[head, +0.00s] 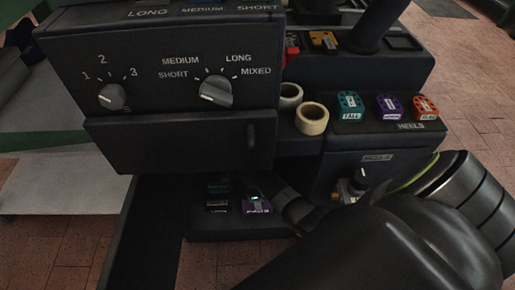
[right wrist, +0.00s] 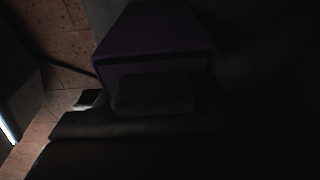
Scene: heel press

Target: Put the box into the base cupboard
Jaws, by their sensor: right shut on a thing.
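The purple box (head: 257,206) is low in the open base cupboard (head: 235,236), towards its right side. My right gripper (head: 268,196) reaches in from the right and is shut on this box. In the right wrist view the box (right wrist: 155,45) shows dark purple just beyond a dark finger (right wrist: 152,94). Deep shadow hides the box's underside, so I cannot tell whether it rests on the cupboard floor. My left gripper is not in view.
A black box (head: 217,206) and a teal one (head: 218,187) sit left of the purple box. The open cupboard door (head: 150,235) stands at the left. The panel with two knobs (head: 217,91) overhangs the opening. Tape rolls (head: 311,118) and several heel boxes (head: 389,107) are above right.

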